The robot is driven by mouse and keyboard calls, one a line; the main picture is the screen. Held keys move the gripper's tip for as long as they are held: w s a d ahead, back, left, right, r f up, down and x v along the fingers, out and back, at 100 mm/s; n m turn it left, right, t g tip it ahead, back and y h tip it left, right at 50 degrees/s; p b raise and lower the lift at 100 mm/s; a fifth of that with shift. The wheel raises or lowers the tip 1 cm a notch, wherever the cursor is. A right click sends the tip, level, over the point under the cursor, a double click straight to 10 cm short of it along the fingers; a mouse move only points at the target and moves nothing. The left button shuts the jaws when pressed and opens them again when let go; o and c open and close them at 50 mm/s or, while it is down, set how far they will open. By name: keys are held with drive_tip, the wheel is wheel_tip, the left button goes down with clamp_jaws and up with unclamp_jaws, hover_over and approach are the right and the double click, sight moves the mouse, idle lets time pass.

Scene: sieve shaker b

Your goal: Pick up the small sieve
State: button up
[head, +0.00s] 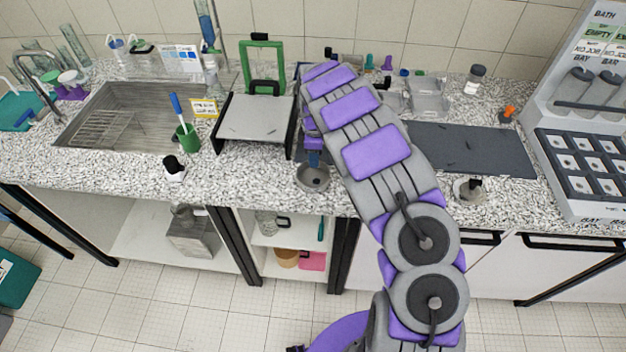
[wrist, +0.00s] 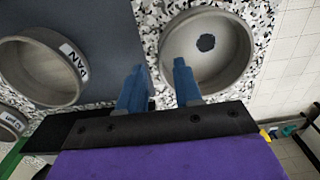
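My gripper (wrist: 159,66) is open, its two blue fingers apart with nothing held. In the wrist view, a round grey metal vessel (wrist: 234,50) with a dark patch inside lies just beyond the fingertips. The near edge of its rim shows between the fingertips, and the right finger overlaps it in the picture. I cannot tell whether they touch. In the head view, my gripper (head: 314,156) points down just behind this round vessel (head: 313,180) near the counter's front edge. It may be the small sieve; no label on it is visible.
A round vessel labelled PAN (wrist: 83,72) stands left of the fingers, with another labelled vessel (wrist: 12,122) lower left. A dark mat (head: 470,148) lies right of my arm. A grey-topped stand (head: 254,118) is to the left. My arm hides part of the counter.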

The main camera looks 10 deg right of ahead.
drive_tip(key=shift+f, duration=0.45)
drive_tip(key=shift+c, duration=0.5)
clamp_jaws()
